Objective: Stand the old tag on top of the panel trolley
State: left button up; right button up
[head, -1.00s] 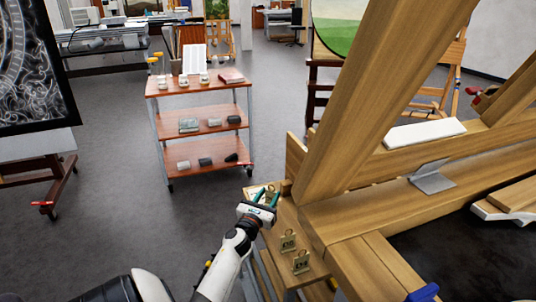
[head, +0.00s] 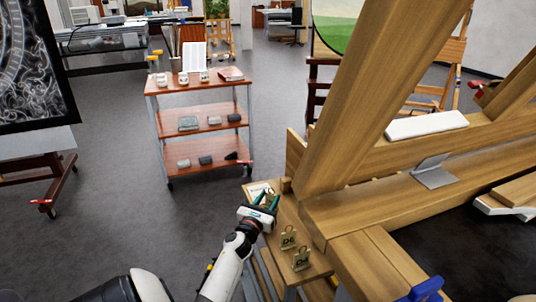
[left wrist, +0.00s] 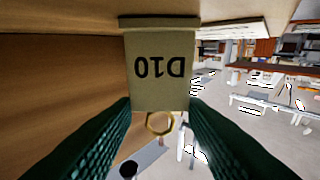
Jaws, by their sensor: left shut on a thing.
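A pale brass-coloured tag marked D10 (left wrist: 160,68), with a ring at its near end and a wider foot at its far end, is between the green fingers of my left gripper (left wrist: 160,130) in the left wrist view. My left gripper (head: 266,201) is shut on it at the narrow wooden ledge (head: 318,268); in the head view the fingers mostly hide the tag. I cannot tell whether its foot touches the ledge. A three-shelf red-brown trolley (head: 212,85) stands beyond, back left, apart from the gripper. My right gripper is not in view.
Two more ringed tags (head: 288,239) (head: 302,259) stand on the ledge, nearer me. A pale card (head: 257,188) lies beyond the gripper. A large timber frame (head: 370,110) rises close on the right. Grey floor lies open left.

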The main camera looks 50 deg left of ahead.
pick_arm(q)
jog(key=o, duration=0.9)
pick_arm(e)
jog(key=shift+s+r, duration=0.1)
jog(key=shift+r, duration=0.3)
pick_arm(q)
jog(key=shift+r, duration=0.1)
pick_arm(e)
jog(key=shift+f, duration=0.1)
pick_arm(q)
jog(key=shift+r+p, duration=0.15)
jog(key=shift+p, duration=0.2)
jog(key=shift+s+d+f, duration=0.3)
jog(key=shift+s+d, duration=0.1)
jog(key=shift+s, duration=0.3)
jog(key=v, duration=1)
jog(key=shift+s+d+r, duration=0.1)
jog(key=shift+s+r, duration=0.05)
jog(key=shift+s, duration=0.05)
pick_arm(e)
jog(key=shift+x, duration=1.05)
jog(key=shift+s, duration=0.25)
